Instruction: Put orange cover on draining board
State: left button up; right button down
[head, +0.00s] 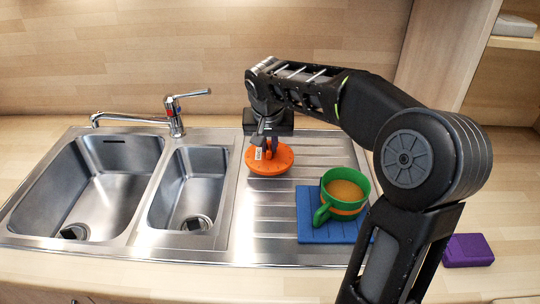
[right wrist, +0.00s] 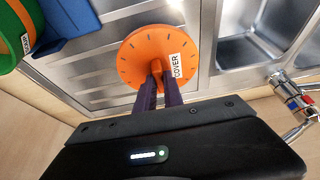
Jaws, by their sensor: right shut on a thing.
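The orange cover (head: 283,160) is a round disc with a central knob, at the left part of the ribbed draining board (head: 275,225) in the head view. In the right wrist view the cover (right wrist: 140,48) shows its "COVER" label and dark marks around its rim. My right gripper (head: 268,145) comes down from above and is shut on the cover's knob; its fingers also show in the right wrist view (right wrist: 157,80). The cover lies flat over the board; I cannot tell whether it touches it. My left gripper is not in view.
A green mug (head: 325,200) with an orange band and brown contents stands on a blue mat (head: 310,228) on the draining board. Two steel sink basins (head: 185,190) and a tap (head: 175,125) are at the left. A purple block (head: 468,250) lies on the counter at the right.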

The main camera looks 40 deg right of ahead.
aim_at(269, 155)
jog(key=shift+f, duration=1.85)
jog(key=shift+f, duration=0.25)
jog(key=c, duration=1.5)
grip_release()
jog(key=shift+r, duration=0.1)
jog(key=shift+o, duration=0.2)
jog(key=shift+r, duration=0.1)
jog(key=v, duration=1.2)
